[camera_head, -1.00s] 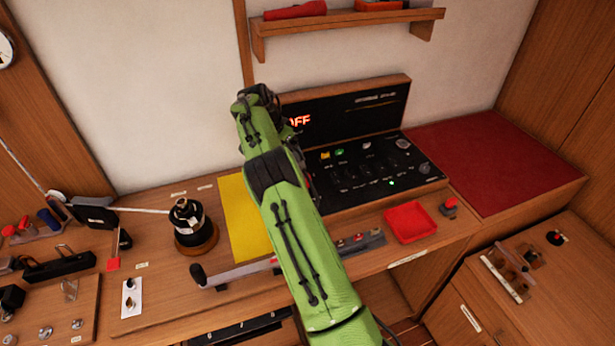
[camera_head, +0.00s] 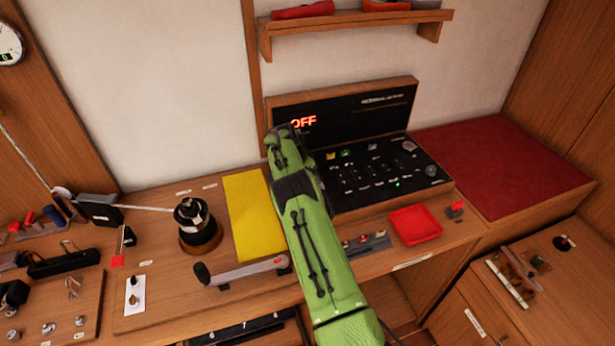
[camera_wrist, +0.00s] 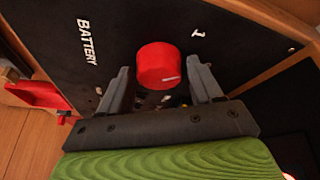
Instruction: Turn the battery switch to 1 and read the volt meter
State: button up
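A round red knob (camera_wrist: 158,66) sits on the black panel beside the label "BATTERY" (camera_wrist: 88,42) in the wrist view. Its pale pointer mark is toward its lower right; a white "1" (camera_wrist: 198,32) lies farther up and right. My gripper (camera_wrist: 162,69) is open, its fingers on either side of the knob with small gaps visible. I cannot tell the fingers' depth along the knob. In the head view, the upright black display (camera_head: 350,112) reads "OFF" in glowing red. My arm hides the knob and gripper there. I cannot identify a volt-meter reading.
The black switch panel (camera_head: 385,175) carries several small controls and a green light. A red tray (camera_head: 415,226) is in front of it, and a yellow sheet (camera_head: 252,215) lies left of my arm. A shelf (camera_head: 360,30) hangs above. The dark red pad (camera_head: 500,165) is clear.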

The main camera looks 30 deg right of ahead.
jog(key=c, duration=0.7)
jog(key=n+t+b, duration=0.1)
jog(key=n+b, duration=0.1)
jog(key=b, duration=0.1)
jog(key=shift+f+n, duration=0.15)
jog(key=shift+n, duration=0.25)
jog(key=shift+c, duration=0.2)
jog(key=shift+s+r+n+t+y+b, duration=0.1)
jog(key=shift+r+n+t+y+b, duration=0.15)
jog(key=shift+n+b, duration=0.45)
jog(key=o, duration=1)
jog(key=shift+o, duration=0.2)
jog(key=p+v, duration=0.1)
jog(key=v, duration=1.4)
jog(key=shift+s+r, duration=0.2)
jog(key=shift+r, duration=0.15)
